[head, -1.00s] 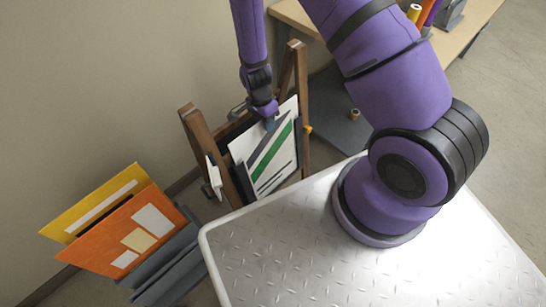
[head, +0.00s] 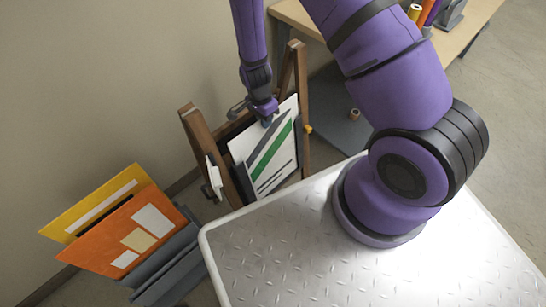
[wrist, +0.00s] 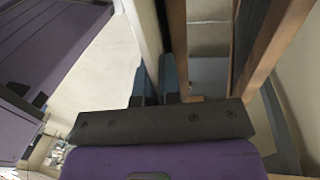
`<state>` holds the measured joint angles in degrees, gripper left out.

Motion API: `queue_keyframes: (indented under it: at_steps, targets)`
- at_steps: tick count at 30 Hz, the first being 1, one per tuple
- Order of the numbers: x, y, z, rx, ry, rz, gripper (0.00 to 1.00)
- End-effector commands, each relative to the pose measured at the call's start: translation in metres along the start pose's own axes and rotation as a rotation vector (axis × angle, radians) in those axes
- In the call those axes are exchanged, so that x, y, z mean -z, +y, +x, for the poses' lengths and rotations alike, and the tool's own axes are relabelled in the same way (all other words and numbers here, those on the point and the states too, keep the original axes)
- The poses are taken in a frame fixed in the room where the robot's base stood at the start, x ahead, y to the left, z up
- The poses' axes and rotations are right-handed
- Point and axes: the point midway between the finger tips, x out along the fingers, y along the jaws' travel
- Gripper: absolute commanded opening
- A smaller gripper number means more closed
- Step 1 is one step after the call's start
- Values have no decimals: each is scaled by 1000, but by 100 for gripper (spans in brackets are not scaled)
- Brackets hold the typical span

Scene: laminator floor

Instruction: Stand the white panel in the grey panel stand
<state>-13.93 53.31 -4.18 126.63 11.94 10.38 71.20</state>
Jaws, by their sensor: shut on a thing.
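The white panel (head: 281,165), with a green stripe and dark bands, leans at the wooden easel in the head view. My gripper (head: 267,121) is shut on its top edge. In the wrist view the panel (wrist: 144,32) shows nearly edge-on as a pale strip, with my gripper (wrist: 158,84) closed at its near end. The grey panel stand (head: 172,265) is on the floor at the lower left of the head view. A yellow panel (head: 78,218) and an orange panel (head: 103,243) stand in it, tilted. Its slots are mostly hidden.
The brown wooden easel (head: 194,130) surrounds the panel, with a post on each side. A small white item (head: 214,177) hangs on its left post. My metal deck is in front. A wooden bench (head: 470,28) with spools is at the upper right. A wall runs behind.

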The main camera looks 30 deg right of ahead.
Motion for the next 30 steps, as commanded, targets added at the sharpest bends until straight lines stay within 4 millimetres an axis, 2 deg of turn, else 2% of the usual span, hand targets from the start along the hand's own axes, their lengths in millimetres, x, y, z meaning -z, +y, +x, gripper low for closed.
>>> queue_keyframes:
  at_steps: [30]
  targets:
    - [0, -1, -79, 3, 0, 0, 0]
